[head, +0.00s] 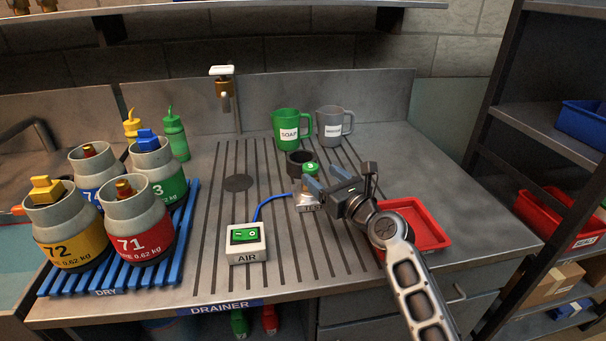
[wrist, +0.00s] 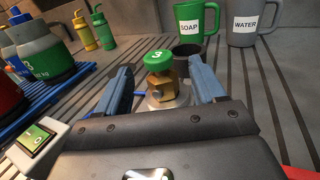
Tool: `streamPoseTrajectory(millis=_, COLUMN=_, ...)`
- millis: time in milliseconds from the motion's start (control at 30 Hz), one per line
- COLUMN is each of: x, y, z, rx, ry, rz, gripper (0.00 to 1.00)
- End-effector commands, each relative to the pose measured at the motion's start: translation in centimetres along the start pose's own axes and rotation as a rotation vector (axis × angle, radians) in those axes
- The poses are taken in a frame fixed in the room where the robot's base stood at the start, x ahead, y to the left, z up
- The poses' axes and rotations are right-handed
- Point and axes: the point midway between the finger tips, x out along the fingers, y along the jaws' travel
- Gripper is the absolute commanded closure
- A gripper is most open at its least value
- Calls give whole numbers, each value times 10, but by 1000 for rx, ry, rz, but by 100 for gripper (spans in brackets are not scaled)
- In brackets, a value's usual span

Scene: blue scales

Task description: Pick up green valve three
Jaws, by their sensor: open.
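Green valve three (head: 310,170) has a green cap marked 3 on a brass body. It stands upright on a silver base (head: 307,203) on the drainer. In the wrist view the valve (wrist: 158,62) is between the two blue fingers of my gripper (wrist: 164,85), which are spread apart on either side of it. In the head view my gripper (head: 311,178) reaches in from the right at the valve's height. I cannot tell whether either finger touches the valve. The lower part of the base is hidden by my gripper in the wrist view.
A dark cup (head: 296,165) stands just behind the valve. A green soap jug (head: 287,128) and a grey water jug (head: 331,124) stand farther back. The AIR box (head: 247,244) with a blue hose is front left, a red tray (head: 428,232) right. Several cylinders stand on the blue rack (head: 185,215).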

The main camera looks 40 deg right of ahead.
Motion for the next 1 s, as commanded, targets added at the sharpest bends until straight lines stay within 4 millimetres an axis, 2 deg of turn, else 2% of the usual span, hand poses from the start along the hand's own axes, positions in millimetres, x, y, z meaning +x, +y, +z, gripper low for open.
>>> streamPoseTrajectory(millis=600, x=71, y=3, z=3, rx=-1, ry=-1, rz=0, gripper=31)
streamPoseTrajectory(millis=900, x=75, y=3, z=2, rx=-1, ry=0, rz=0, gripper=31)
streamPoseTrajectory(millis=1000, x=75, y=3, z=2, rx=-1, ry=0, rz=0, gripper=40)
